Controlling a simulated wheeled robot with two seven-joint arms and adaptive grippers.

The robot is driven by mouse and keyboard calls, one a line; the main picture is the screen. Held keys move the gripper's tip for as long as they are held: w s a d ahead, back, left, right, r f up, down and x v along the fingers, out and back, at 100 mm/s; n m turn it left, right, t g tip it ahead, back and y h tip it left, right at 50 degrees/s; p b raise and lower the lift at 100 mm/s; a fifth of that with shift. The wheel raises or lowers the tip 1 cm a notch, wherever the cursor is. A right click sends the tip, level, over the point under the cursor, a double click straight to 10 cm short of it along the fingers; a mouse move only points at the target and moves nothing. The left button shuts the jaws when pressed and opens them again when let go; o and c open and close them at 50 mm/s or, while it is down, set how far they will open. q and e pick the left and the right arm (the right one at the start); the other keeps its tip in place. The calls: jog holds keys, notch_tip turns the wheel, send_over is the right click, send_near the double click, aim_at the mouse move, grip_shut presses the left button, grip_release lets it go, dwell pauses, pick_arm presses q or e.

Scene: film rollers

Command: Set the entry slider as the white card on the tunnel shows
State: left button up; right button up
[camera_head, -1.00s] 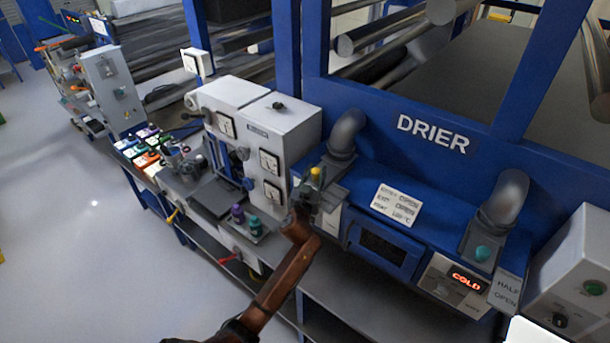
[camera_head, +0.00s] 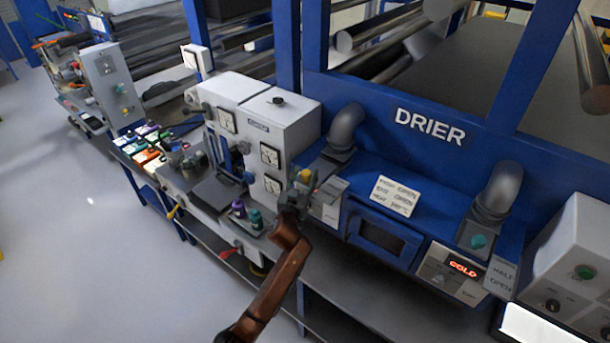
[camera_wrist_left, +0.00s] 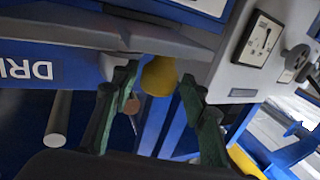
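The white card (camera_head: 395,195) lies on the blue drier tunnel (camera_head: 430,220); its small lines seem to call for the entry and exit open, plus a heat value. The entry slider's yellow knob (camera_head: 306,176) is at the tunnel's left end, below the left grey pipe. My left gripper (camera_head: 296,194) is at this knob. The gripper partly hides the slider's track. My right gripper is not in view.
A teal exit knob (camera_head: 478,241) stands by the right pipe, near a "HALF OPEN" plate (camera_head: 501,275). The heat display (camera_head: 463,268) reads COLD. Left of my gripper are a grey gauge cabinet (camera_head: 262,140) and purple and teal knobs (camera_head: 246,214).

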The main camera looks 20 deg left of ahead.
pick_arm(q)
jog(key=shift+o, duration=0.3)
jog(key=s+d, duration=0.1)
jog(key=s, duration=1)
jog(key=shift+s+d, duration=0.35)
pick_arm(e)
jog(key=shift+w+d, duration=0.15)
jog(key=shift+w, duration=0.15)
